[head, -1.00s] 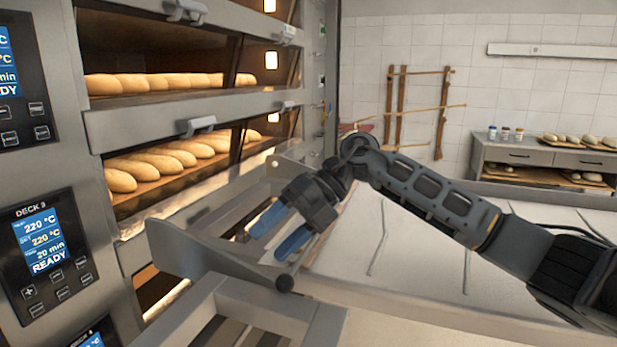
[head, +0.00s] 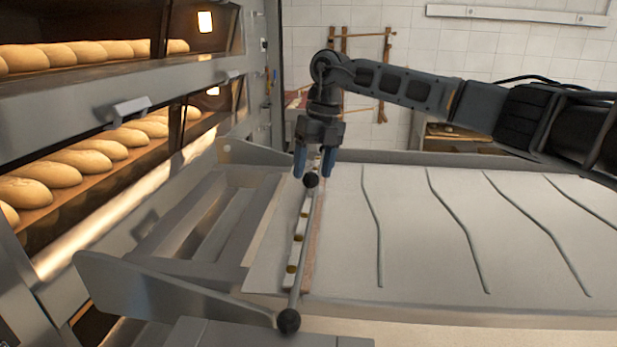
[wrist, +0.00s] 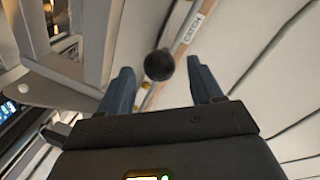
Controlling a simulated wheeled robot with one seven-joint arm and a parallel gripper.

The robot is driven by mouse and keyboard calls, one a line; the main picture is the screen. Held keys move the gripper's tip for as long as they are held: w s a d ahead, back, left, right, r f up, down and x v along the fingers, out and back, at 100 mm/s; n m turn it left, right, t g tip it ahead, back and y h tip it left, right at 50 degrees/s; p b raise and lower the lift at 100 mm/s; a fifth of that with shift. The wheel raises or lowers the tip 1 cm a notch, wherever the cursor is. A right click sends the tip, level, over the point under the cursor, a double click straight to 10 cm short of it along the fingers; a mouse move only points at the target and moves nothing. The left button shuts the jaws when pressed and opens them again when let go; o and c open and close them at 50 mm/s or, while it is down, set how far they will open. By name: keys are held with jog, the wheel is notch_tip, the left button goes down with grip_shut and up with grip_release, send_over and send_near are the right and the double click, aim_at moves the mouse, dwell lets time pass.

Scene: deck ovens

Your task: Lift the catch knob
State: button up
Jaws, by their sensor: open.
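The catch knob (head: 311,180) is a black ball at the far end of a thin grey rod beside the pale loader belt. My gripper (head: 314,168) is open and points down at it, with blue fingers. In the wrist view the knob (wrist: 159,65) shows in the gap between the two fingertips, beside a label reading CATCH (wrist: 190,30). I cannot tell whether the fingers are level with the knob or still above it. No contact is visible.
A second black ball (head: 289,320) sits at the near end of the rod. A grey side plate (head: 165,290) stands at the near left. Deck ovens with loaves (head: 85,158) line the left. The pale belt (head: 400,230) with several cord-like ridges lies open to the right.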

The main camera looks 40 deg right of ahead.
aim_at(311, 180)
jog(key=shift+w+a+f, duration=0.1)
jog(key=shift+a+f, duration=0.1)
jog(key=shift+f, duration=0.7)
jog(key=shift+a+f, duration=0.15)
jog(key=shift+f, duration=0.7)
grip_shut()
